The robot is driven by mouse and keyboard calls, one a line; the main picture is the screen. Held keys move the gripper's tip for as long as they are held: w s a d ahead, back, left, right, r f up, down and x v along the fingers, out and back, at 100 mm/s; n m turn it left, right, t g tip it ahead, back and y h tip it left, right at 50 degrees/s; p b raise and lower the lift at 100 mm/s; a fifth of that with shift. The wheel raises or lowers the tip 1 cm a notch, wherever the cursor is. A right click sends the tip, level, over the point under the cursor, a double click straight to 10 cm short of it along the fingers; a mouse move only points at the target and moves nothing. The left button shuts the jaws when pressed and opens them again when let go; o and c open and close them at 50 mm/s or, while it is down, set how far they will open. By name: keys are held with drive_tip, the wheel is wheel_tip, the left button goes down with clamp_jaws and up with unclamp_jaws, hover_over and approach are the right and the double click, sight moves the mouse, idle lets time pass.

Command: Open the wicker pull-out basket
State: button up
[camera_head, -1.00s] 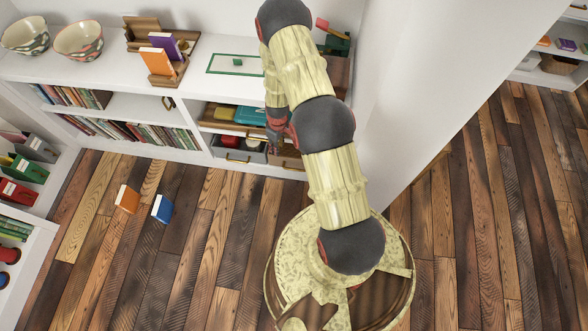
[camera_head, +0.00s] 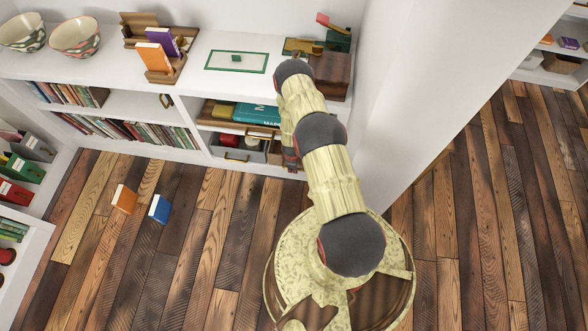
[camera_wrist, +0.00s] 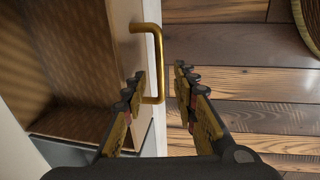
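In the wrist view a brass bar handle (camera_wrist: 158,62) is fixed to a tan front panel (camera_wrist: 128,45). A brown, finely patterned cavity (camera_wrist: 60,65) lies behind the panel; I take this to be the wicker basket. My gripper (camera_wrist: 161,78) is open, with one finger on each side of the handle's lower part. I cannot tell whether a finger touches it. In the head view my gripper (camera_head: 291,158) is low at the right end of the white shelf unit, and my arm hides most of the basket there. How far out the basket stands is unclear.
A grey bin (camera_head: 240,153) with a brass handle sits to the left of my gripper. A teal box (camera_head: 256,114) is on the shelf above. A white wall (camera_head: 405,110) rises to the right.

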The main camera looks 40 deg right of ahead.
drive_tip(key=shift+w+d+f+b, duration=0.1)
drive_tip(key=shift+f+b, duration=0.15)
drive_tip(key=shift+f, duration=0.5)
drive_tip(key=shift+w+d+f+b, duration=0.1)
drive_tip(key=shift+f+b, duration=0.1)
drive_tip(key=shift+f, duration=0.55)
drive_tip(key=shift+c, duration=0.8)
clamp_jaws()
